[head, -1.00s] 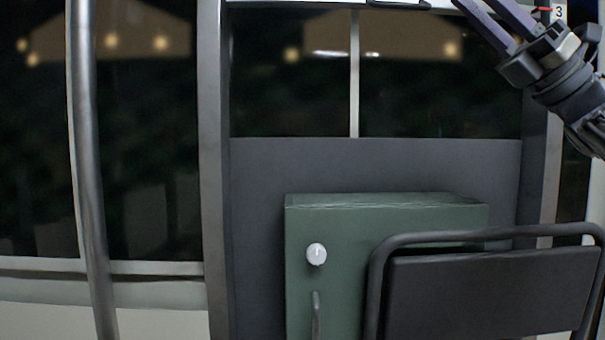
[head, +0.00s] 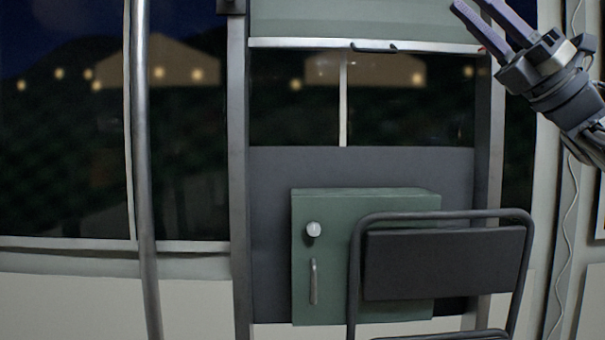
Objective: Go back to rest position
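My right gripper (head: 477,18) is at the top right of the head view, raised and pointing up and to the left. Its two purple-grey fingers are apart with nothing between them. The gripper stands in front of the right door post and touches nothing that I can see. My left gripper is not in view.
A green cabinet (head: 335,205) with a white knob (head: 313,230) and a handle stands low ahead. A dark chair (head: 445,262) stands before it. A metal pole (head: 141,150) rises at left. A partly lowered green blind (head: 365,22) hangs above the dark window.

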